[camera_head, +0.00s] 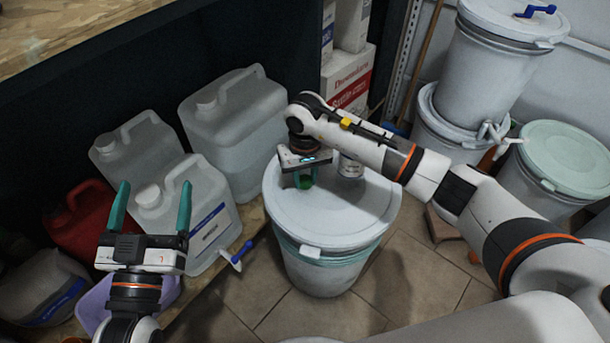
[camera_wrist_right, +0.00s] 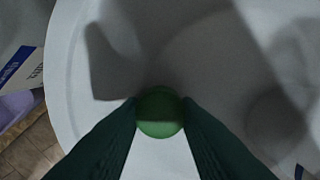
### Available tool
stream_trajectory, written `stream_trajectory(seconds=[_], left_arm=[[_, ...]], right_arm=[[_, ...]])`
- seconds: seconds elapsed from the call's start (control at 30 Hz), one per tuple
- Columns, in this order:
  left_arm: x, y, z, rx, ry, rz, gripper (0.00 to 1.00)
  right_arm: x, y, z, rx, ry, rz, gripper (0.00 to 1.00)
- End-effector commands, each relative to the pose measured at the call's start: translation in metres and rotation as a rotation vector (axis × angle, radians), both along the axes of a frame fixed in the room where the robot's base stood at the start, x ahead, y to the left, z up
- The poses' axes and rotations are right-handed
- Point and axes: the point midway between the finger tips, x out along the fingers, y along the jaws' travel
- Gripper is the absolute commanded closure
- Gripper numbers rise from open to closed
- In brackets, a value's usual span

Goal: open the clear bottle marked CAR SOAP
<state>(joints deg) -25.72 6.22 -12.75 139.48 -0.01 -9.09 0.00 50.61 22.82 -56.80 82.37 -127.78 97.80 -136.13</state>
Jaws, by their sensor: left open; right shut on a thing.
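My right gripper (camera_head: 305,183) is low over the lid of the white drum (camera_head: 335,222). It is shut on a small round green cap (camera_wrist_right: 159,112), held between its fingertips. The green cap also shows in the head view (camera_head: 306,182). A small pale bottle (camera_head: 350,167) with dark print stands on the lid just right of that gripper, partly hidden by my right arm. I cannot read its print or tell whether it is the CAR SOAP bottle. My left gripper (camera_head: 154,187) is open and empty, in front of the jugs at the left.
Clear jugs (camera_head: 238,125) with white caps and a red can (camera_head: 85,225) stand at the left. A purple basin (camera_head: 95,303) is below my left gripper. Boxes (camera_head: 348,80) stand behind the drum. Stacked drums (camera_head: 490,70) and a green-lidded drum (camera_head: 565,155) are at the right.

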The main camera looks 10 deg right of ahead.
Motion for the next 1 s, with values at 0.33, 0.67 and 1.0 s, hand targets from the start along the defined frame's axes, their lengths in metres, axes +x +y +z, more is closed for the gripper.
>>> stream_trajectory(seconds=[0.33, 0.67, 1.0], left_arm=[[-0.002, -0.001, 0.007, -0.013, -0.051, -0.002, 0.17], [-0.002, -0.001, 0.007, -0.013, -0.046, -0.003, 0.17], [0.002, 0.004, -0.028, 0.053, 0.203, 0.012, 0.17]], right_arm=[[0.000, 0.000, -0.002, 0.000, 0.000, 0.000, 0.54], [0.000, 0.000, -0.002, 0.000, 0.000, 0.000, 0.49], [0.001, 0.000, 0.036, 0.000, -0.004, 0.000, 0.49]])
